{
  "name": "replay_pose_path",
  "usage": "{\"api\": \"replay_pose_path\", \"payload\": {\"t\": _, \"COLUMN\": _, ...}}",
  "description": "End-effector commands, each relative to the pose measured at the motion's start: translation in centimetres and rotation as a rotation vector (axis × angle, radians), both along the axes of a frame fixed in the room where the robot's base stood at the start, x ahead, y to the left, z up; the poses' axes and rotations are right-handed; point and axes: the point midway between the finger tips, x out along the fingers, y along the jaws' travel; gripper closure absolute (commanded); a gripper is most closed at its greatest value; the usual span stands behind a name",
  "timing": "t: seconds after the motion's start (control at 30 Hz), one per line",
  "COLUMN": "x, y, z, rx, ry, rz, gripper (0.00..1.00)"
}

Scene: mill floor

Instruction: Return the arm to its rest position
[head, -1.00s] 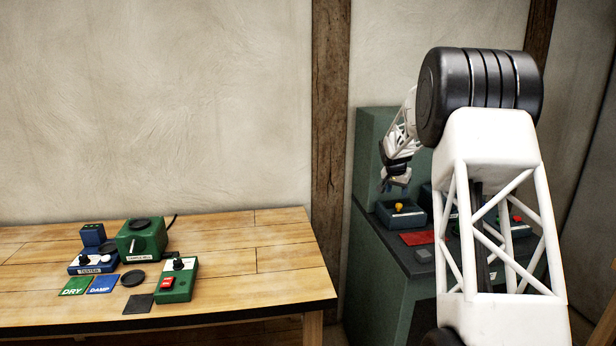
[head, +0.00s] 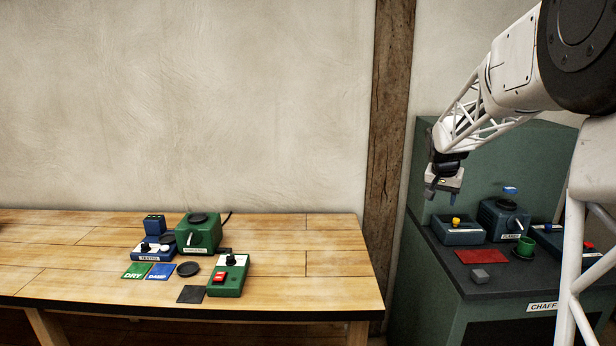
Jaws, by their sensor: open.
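My gripper (head: 441,194) hangs at the end of my white lattice arm in the head view, at the right. It points down and is open, with nothing seen between its fingers. It is above the left part of a dark green cabinet (head: 430,270), near a blue box with a yellow knob (head: 461,230), and appears apart from it.
A wooden table (head: 80,260) at the left holds a tester (head: 153,249), a green mill (head: 198,236), a green control box (head: 229,275), and DRY and DAMP cards.

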Motion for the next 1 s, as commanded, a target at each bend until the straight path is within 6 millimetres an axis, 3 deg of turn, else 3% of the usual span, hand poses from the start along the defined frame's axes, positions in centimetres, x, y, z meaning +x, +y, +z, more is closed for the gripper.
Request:
{"api": "replay_pose_path", "payload": {"t": 0.47, "x": -12.0, "y": 7.1, "z": 3.2, "rx": 0.011, "ry": 0.027, "rz": 0.131, "gripper": 0.48}}
{"api": "replay_pose_path", "payload": {"t": 1.0, "x": -26.1, "y": 13.5, "z": 3.6, "rx": 0.023, "ry": 0.057, "rz": 0.284, "gripper": 0.48}}
